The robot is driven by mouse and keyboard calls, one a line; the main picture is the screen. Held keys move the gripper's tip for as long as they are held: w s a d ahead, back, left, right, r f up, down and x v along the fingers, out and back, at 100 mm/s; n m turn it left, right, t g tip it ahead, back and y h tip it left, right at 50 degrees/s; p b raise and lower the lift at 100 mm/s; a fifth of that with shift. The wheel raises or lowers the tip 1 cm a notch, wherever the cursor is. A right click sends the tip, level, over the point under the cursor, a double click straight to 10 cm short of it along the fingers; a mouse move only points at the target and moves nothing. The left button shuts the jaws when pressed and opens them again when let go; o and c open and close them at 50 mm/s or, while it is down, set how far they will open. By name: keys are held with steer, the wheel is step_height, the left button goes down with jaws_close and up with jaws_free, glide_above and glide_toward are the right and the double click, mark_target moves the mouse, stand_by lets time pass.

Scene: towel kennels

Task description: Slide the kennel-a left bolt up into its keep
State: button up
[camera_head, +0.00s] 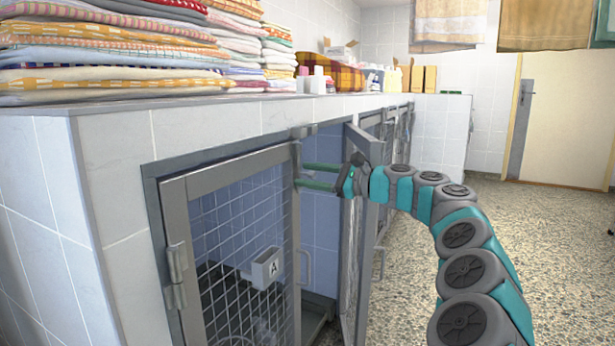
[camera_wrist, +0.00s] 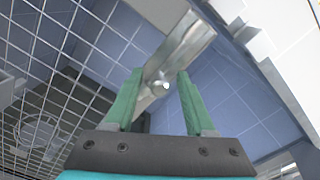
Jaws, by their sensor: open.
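Kennel A's left door leaf (camera_head: 178,240) is a grey metal frame with wire mesh, standing shut. Its left bolt (camera_head: 297,154) is a small metal piece at the top of the leaf's free edge. A metal bracket, seemingly the keep (camera_head: 303,131), is on the frame just above. My gripper (camera_head: 300,173) is open, its two green fingers pointing left at that edge, just below the bracket. In the wrist view a small bright knob (camera_wrist: 165,86) on a metal strip shows between the spread fingertips of my gripper (camera_wrist: 160,76). I cannot tell whether either finger touches it.
The right door leaf (camera_head: 350,235) stands open beside my arm, close to my wrist. Folded towels (camera_head: 110,45) lie on the tiled counter above. Speckled floor (camera_head: 545,235) is free on the right.

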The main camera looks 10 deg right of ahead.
steer(key=shift+w+a, duration=0.15)
steer(key=shift+a, duration=0.1)
jaws_close()
stand_by(0.3)
stand_by(0.9)
